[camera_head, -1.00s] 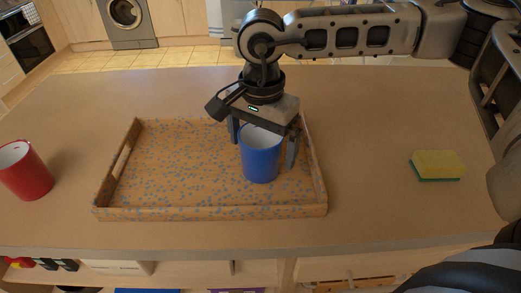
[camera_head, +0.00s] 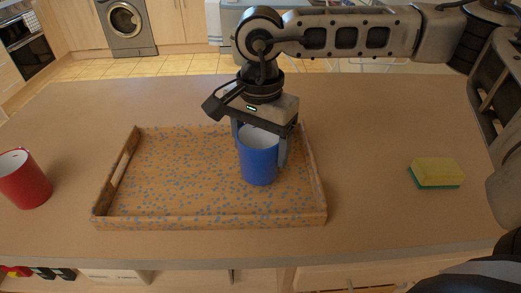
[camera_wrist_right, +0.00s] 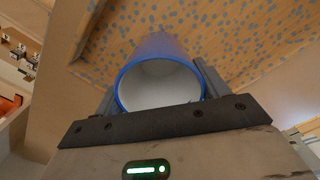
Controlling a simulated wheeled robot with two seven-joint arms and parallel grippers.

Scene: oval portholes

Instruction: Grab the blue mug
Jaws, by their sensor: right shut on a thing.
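The blue mug (camera_head: 259,161) stands upright in the speckled tray, in its right part. Its inside is white and looks empty. My right gripper (camera_head: 261,150) comes down from above and is shut on the mug, one finger on each side. The right wrist view shows the mug (camera_wrist_right: 160,50) between the two fingers of the right gripper (camera_wrist_right: 155,88), its rim facing the camera. Any gap between the mug's base and the tray floor cannot be made out. My left gripper is in neither view.
The wooden tray (camera_head: 210,222) with blue specks has raised walls around the mug. A red mug (camera_head: 23,180) stands left of the tray. A yellow and green sponge (camera_head: 436,173) lies to the right. The counter (camera_head: 375,215) between tray and sponge is bare.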

